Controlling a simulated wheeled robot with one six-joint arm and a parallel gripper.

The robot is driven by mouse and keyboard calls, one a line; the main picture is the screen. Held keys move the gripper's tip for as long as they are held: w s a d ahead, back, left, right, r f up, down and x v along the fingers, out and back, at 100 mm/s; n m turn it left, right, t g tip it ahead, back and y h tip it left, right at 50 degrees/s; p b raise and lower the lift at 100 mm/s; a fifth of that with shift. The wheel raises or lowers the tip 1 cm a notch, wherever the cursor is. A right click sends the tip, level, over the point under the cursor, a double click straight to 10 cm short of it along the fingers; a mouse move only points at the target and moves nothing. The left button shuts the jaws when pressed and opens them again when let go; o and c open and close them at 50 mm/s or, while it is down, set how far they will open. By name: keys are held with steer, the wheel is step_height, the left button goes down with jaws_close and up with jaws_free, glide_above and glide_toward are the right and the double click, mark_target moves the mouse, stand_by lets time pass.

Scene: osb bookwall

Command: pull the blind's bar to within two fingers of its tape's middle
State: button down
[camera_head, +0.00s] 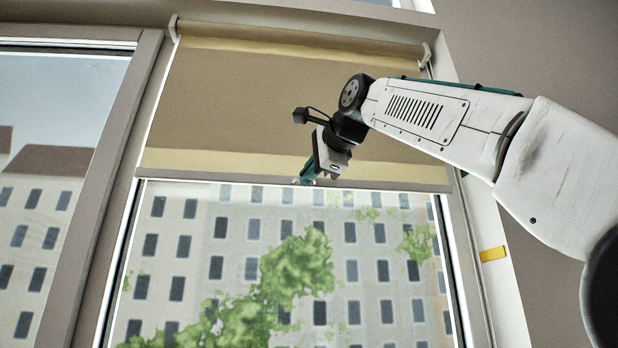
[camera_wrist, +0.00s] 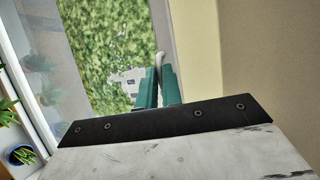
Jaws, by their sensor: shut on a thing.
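The tan roller blind (camera_head: 225,105) hangs partly down over the window. Its bar (camera_head: 390,187) runs nearly level along the lower edge. The yellow tape (camera_head: 493,254) is on the right side of the window frame, clearly lower than the bar. My gripper (camera_head: 306,176) is at the bar, a little right of its middle. Its green fingers, also in the wrist view (camera_wrist: 158,90), are shut on a small pale pull (camera_wrist: 159,58) at the bar. The fingers hide part of this pull.
Bare window glass (camera_head: 215,290) lies below the bar, with buildings and a tree outside. A grey window post (camera_head: 118,150) stands at the left. The wrist view shows potted plants (camera_wrist: 22,155) at its left edge.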

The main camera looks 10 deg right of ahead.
steer(key=c, duration=1.6)
jaws_free()
steer(key=shift+o, duration=0.2)
steer(key=v, duration=0.7)
steer(key=shift+s+d, duration=0.15)
steer(key=shift+s, duration=0.2)
steer(key=shift+r, duration=0.1)
steer(key=shift+c, duration=0.3)
